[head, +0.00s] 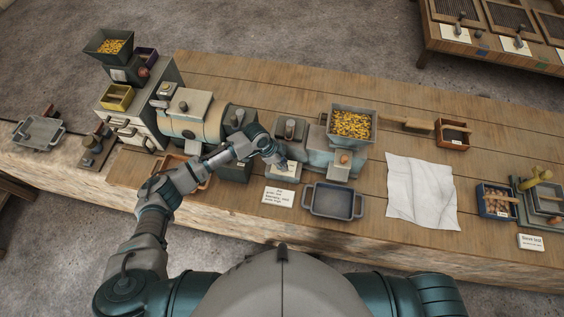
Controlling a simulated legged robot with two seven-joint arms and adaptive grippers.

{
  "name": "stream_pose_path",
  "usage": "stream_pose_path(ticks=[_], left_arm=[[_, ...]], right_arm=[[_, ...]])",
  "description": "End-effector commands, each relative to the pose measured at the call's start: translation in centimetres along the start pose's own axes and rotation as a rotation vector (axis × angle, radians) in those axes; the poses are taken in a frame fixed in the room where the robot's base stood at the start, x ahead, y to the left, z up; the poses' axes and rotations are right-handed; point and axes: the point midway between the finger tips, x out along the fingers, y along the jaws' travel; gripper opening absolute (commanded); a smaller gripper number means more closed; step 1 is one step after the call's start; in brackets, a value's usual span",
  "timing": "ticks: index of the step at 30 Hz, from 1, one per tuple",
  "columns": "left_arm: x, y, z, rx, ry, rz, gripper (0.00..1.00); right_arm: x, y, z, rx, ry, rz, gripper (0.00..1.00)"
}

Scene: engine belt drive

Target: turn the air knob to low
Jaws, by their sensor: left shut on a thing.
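My left arm reaches in from the left to a small control panel (292,178) with a pale face, at the front of the bench machine. My left gripper (281,163) is down at this panel and shut on the air knob. The gripper covers most of the knob, so I cannot read its setting. My right gripper is out of view.
A machine with a hopper of yellow pieces (351,124) stands just right of the gripper. A blue-grey tray (333,201) and a printed card (278,196) lie in front. A cylindrical machine (193,118) stands to the left. A white cloth (421,190) lies on the right.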

Motion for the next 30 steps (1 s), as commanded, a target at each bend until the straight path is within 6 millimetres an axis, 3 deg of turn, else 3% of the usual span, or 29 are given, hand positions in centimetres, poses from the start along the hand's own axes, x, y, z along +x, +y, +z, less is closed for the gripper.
stream_pose_path(ticks=[11, 30], left_arm=[[-0.3, 0.0, 0.1, -0.104, -0.006, -0.043, 0.0], [-0.4, 0.3, -0.2, -0.637, -0.003, -0.264, 0.0]], right_arm=[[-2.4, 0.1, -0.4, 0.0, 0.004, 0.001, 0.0], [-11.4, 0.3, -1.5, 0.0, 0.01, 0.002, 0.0]])
